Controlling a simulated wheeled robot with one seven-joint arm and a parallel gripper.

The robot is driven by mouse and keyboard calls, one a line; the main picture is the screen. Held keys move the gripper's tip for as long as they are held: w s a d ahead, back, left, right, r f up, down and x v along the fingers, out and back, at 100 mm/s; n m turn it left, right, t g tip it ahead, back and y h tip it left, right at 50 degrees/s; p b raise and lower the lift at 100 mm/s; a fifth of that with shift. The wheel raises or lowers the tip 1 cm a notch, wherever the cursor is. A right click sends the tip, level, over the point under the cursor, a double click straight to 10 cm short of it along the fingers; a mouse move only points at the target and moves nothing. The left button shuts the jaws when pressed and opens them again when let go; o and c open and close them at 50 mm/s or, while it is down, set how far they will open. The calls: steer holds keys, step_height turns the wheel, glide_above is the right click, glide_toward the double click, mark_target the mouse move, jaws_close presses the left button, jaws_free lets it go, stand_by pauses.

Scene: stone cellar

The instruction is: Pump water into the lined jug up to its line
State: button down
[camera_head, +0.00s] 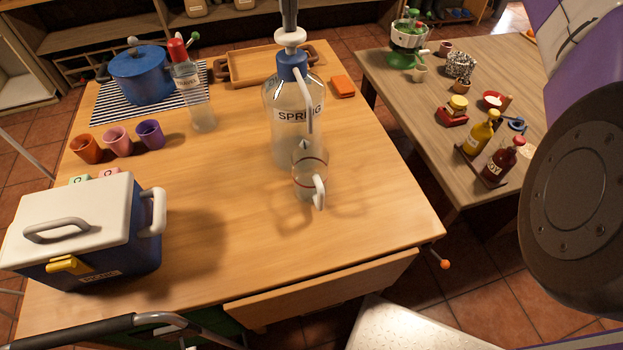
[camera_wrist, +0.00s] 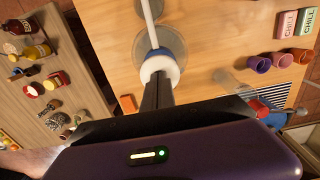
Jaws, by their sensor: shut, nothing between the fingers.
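The clear bottle labelled SPRING (camera_head: 283,137) stands upright on the wooden table, with a blue collar and a white pump knob (camera_head: 290,38). I cannot make out a water level in the jug. My gripper (camera_head: 289,17) is shut and empty, pointing down with its tips at or just above the knob. In the wrist view, the fingers (camera_wrist: 158,88) end at the knob (camera_wrist: 160,68); I cannot tell whether they touch.
A cooler box (camera_head: 84,262) stands at front left. Behind are several cups (camera_head: 118,141), a blue pot (camera_head: 141,76), a red-capped bottle (camera_head: 190,85), a wooden tray (camera_head: 240,80) and an orange block (camera_head: 342,86). A second table (camera_head: 400,90) at right holds sauce bottles. The table right of the jug is clear.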

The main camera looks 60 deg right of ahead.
steer(key=shift+f, duration=0.35)
steer(key=shift+f+b, duration=0.7)
steer(key=shift+f, duration=0.3)
steer(key=shift+r, duration=0.15)
steer(key=shift+r+p, duration=1.5)
steer(key=shift+r, duration=0.45)
steer(key=shift+r, duration=0.1)
steer(key=shift+f, duration=0.2)
steer(key=shift+f, duration=0.35)
